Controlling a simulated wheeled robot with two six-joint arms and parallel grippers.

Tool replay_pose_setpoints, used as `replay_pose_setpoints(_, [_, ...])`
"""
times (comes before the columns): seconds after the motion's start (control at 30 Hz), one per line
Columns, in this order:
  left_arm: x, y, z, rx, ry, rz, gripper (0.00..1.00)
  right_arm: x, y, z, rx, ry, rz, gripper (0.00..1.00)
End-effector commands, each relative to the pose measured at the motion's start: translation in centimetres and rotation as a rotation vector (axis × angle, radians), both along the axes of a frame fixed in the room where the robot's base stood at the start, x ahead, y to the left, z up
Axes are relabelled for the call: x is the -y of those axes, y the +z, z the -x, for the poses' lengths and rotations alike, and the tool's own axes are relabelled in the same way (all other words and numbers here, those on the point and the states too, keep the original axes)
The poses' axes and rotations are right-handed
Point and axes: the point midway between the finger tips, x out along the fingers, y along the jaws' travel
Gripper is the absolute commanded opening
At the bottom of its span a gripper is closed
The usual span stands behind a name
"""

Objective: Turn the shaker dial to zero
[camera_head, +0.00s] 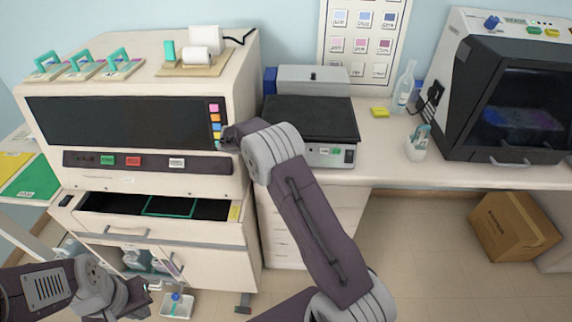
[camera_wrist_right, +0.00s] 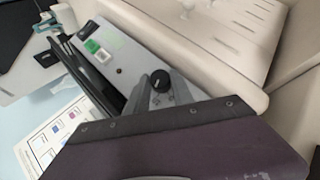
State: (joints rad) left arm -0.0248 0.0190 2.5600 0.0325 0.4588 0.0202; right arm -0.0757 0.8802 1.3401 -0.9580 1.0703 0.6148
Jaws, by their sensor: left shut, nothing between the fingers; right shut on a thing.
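The shaker has a dark flat platform (camera_head: 312,118) and a pale front panel (camera_head: 318,155) with a small display and a green button. Its black dial (camera_wrist_right: 161,81) with a white mark shows in the right wrist view, on the grey panel (camera_wrist_right: 125,66). My right gripper (camera_wrist_right: 160,88) has its grey fingers around the dial and is shut on it. In the head view my right arm hides the dial and the right fingertips. The dial's exact setting is too small to read. My left gripper (camera_head: 131,298) is shut and empty, low at the left, far from the shaker.
A large stainer (camera_head: 225,95) with an open drawer (camera_head: 120,218) stands just left of the shaker. A cardboard box (camera_head: 513,228) is on the floor.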

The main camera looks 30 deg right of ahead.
Motion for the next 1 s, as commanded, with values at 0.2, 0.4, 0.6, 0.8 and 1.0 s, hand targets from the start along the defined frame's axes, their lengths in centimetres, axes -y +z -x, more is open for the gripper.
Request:
replay_pose_setpoints(0.2, [0.0,-2.5,0.0,0.000,0.000,0.000,0.00,-0.3,-0.8,-0.1,-0.099,0.079,0.161,0.00])
replay_pose_setpoints(0.4, [0.0,-4.2,0.0,0.000,0.000,0.000,0.00,-0.5,-1.0,-0.1,-0.191,0.150,0.311,0.00])
replay_pose_setpoints(0.6, [0.0,-5.9,0.0,0.000,0.000,0.000,0.00,-0.6,-1.2,0.0,-0.282,0.220,0.458,0.00])
replay_pose_setpoints(0.8, [0.0,-7.3,0.0,0.000,0.000,0.000,0.00,-0.6,-1.3,0.1,-0.363,0.282,0.591,0.00])
replay_pose_setpoints(1.0, [0.0,-8.2,0.0,0.000,0.000,0.000,0.00,-0.6,-1.4,0.2,-0.426,0.331,0.693,0.00])
